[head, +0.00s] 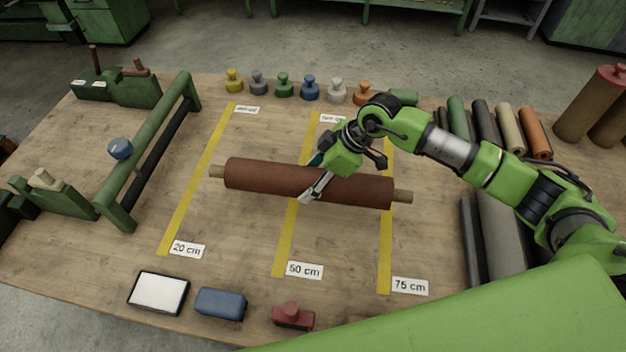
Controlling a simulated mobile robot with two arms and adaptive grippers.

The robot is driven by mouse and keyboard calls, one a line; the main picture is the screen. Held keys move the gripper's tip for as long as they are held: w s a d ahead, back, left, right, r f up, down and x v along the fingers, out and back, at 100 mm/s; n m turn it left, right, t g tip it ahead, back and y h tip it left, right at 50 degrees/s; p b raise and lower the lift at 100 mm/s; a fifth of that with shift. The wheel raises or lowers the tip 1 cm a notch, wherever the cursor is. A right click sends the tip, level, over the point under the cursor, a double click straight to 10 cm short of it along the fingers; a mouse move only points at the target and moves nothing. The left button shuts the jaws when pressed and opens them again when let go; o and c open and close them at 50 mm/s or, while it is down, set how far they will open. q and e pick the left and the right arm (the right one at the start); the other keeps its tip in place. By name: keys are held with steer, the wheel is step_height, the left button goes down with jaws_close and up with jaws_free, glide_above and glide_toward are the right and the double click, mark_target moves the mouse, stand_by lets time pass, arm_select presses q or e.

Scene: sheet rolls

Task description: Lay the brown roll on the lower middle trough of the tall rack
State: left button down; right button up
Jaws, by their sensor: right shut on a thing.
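The brown roll (260,176) lies crosswise over the middle of the wooden table, with a pale core stub showing at each end. My right gripper (318,182) is shut on the roll near its middle, with a finger across its near side. I cannot tell whether the roll touches the table or is held just above it. No tall rack with a lower middle trough can be made out in the head view. My left gripper is not in view.
A green frame with a long bar (160,130) stands at the left. Several coloured knobbed pieces (309,88) line the back edge. Several rolls (508,130) lie at the right. A white tablet (159,292), a blue case (221,303) and a red block (292,316) are along the front.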

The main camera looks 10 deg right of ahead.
steer(key=s+a+r, duration=0.4)
steer(key=s+r, duration=0.3)
steer(key=s, duration=0.3)
steer(key=shift+a+r+b, duration=0.25)
steer(key=shift+a+b, duration=0.1)
